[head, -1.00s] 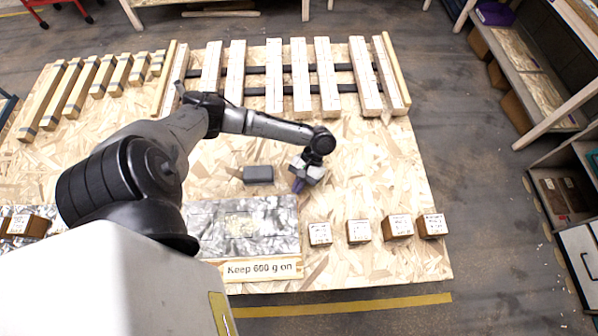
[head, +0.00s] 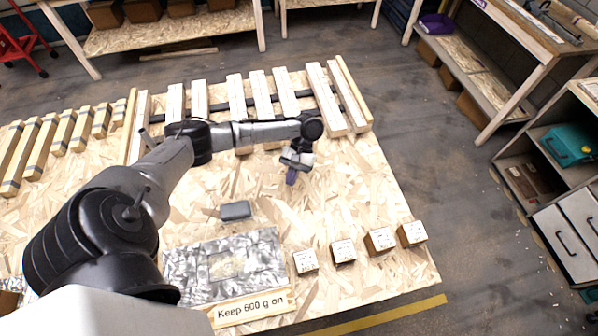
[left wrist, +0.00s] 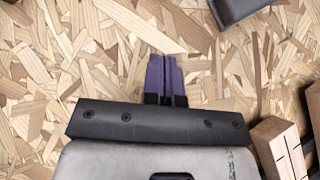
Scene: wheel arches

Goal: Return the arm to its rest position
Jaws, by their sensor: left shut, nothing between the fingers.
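My left arm comes in from the left in the head view and reaches over the chipboard table (head: 370,205). My left gripper (head: 291,177) hangs at the arm's end with its purple fingers pointing down. It also shows in the left wrist view (left wrist: 165,78), where the two purple fingers lie side by side, shut and empty, over bare chipboard. My right gripper is in neither view.
Several labelled blocks (head: 343,251) stand in a row along the front right. A grey block (head: 235,210) lies behind the silvery mat (head: 190,262) with a "Keep 600 g on" sign (head: 252,306). Pale slats (head: 335,100) lie at the back. Shelves (head: 560,150) stand right.

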